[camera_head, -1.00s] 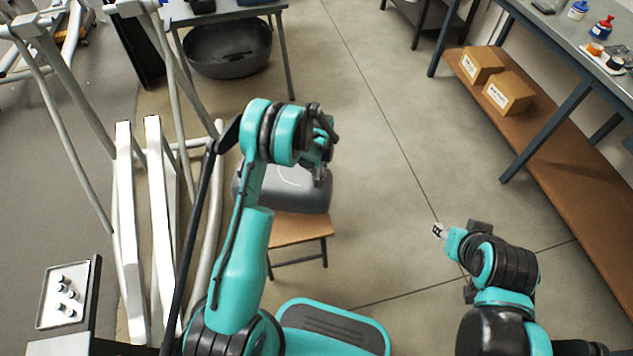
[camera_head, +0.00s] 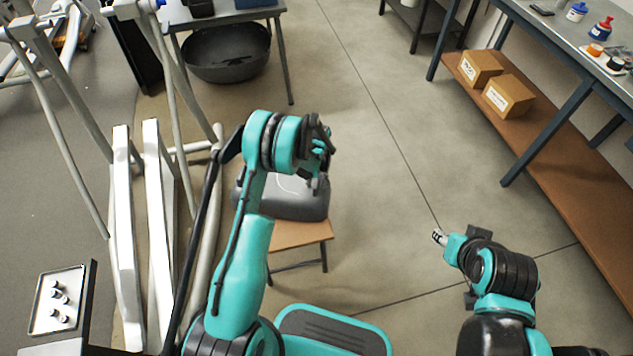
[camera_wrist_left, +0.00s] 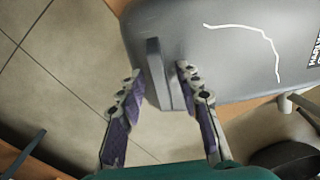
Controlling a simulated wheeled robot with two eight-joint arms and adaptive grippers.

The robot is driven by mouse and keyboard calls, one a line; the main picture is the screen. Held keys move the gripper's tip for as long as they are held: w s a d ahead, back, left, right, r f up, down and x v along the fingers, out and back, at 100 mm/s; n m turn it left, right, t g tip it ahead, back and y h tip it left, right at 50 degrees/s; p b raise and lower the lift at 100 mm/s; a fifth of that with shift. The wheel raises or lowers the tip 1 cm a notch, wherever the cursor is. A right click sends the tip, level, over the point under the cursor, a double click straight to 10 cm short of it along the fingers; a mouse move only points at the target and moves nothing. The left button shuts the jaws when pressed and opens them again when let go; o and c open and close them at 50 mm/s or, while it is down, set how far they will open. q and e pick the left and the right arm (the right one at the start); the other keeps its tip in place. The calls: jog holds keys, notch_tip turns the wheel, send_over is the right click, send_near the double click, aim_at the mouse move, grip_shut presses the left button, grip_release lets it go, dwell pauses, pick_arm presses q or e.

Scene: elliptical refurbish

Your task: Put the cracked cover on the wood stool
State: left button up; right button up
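The cracked cover (camera_head: 298,208) is a grey rounded shell with a pale crack line on top. It is over the back part of the wood stool (camera_head: 302,234) in the head view; whether it rests fully on the seat is hidden. My left gripper (camera_head: 318,172) is at the cover's upper right.
White and grey machine frames (camera_head: 157,230) stand close on the left. A tray (camera_head: 58,300) with small parts is at lower left. A workbench with boxes (camera_head: 508,95) on its lower shelf is at right. The floor (camera_head: 385,180) right of the stool is clear.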

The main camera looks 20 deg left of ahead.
pick_arm(q)
jog(key=s+d+r+t+p, duration=0.15)
jog(key=s+r, duration=0.25)
jog(key=r, duration=1.2)
jog(key=s+r+t+p, duration=0.25)
jog(key=s+r, duration=0.25)
jog(key=r, duration=1.1)
jog(key=s+r+m+t, duration=0.1)
jog(key=s+r, duration=0.1)
jog(key=s, duration=0.7)
jog(key=s+d+r+t, duration=0.1)
jog(key=s+r+t, duration=0.1)
jog(key=s, duration=0.6)
jog(key=shift+s+r+m, duration=0.35)
jog(key=shift+r+m, duration=0.05)
jog(key=shift+r, duration=0.35)
